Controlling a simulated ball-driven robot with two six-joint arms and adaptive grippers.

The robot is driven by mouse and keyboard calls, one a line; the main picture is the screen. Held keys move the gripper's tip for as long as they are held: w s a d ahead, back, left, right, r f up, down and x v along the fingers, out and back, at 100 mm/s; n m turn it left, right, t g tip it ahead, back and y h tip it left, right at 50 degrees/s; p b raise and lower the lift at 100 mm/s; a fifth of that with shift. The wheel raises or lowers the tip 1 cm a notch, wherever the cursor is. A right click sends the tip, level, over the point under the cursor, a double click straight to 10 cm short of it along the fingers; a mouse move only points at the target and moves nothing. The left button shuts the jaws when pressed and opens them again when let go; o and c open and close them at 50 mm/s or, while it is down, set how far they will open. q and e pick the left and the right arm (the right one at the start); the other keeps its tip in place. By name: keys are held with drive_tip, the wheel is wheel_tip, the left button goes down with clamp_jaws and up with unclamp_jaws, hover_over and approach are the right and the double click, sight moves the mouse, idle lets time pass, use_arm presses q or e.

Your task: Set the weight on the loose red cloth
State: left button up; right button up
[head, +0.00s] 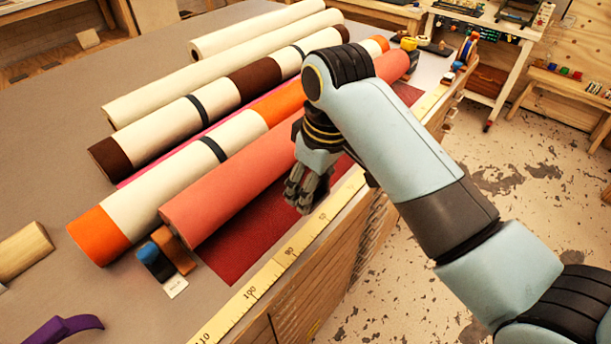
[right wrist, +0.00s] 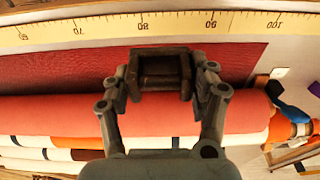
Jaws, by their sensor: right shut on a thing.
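The loose red cloth (head: 238,242) lies flat on the table along its front edge, coming out from under the salmon-red roll (head: 230,190); it also shows in the right wrist view (right wrist: 60,68). My right gripper (head: 306,196) is over the cloth, in front of the roll. In the right wrist view my right gripper (right wrist: 163,88) is shut on the weight (right wrist: 163,70), a dark brown block between the fingers. In the head view the fingers hide the weight. I cannot tell whether it touches the cloth. My left gripper is not in view.
A yellow measuring tape (head: 270,270) runs along the table's front edge. Several striped and cream rolls (head: 170,128) lie behind the salmon roll. A blue-and-black item (head: 154,258) and a brown block (head: 174,250) stand at the roll's near end. A purple strap (head: 62,328) lies at lower left.

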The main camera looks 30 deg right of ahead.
drive_tip(key=w+f, duration=0.1)
drive_tip(key=w, duration=0.1)
drive_tip(key=w+f, duration=0.1)
drive_tip(key=w, duration=0.1)
drive_tip(key=w+f, duration=0.1)
drive_tip(key=w, duration=0.1)
drive_tip(key=shift+d+f, duration=0.2)
drive_tip(key=shift+d, duration=0.05)
wheel_tip(320, 180, down, 4)
drive_tip(key=shift+r+p, duration=0.25)
drive_tip(key=shift+p, duration=0.25)
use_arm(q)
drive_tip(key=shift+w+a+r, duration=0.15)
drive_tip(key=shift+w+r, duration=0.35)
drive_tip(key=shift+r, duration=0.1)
use_arm(e)
drive_tip(key=shift+f, duration=0.35)
drive_tip(key=shift+f, duration=0.1)
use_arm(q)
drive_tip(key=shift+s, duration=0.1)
use_arm(e)
drive_tip(key=o, duration=1.7)
use_arm(q)
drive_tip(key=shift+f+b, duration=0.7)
drive_tip(key=shift+b, duration=0.05)
use_arm(e)
wheel_tip(320, 180, up, 12)
drive_tip(key=s, duration=0.1)
drive_tip(key=shift+s+d, duration=0.3)
drive_tip(key=shift+s, duration=0.05)
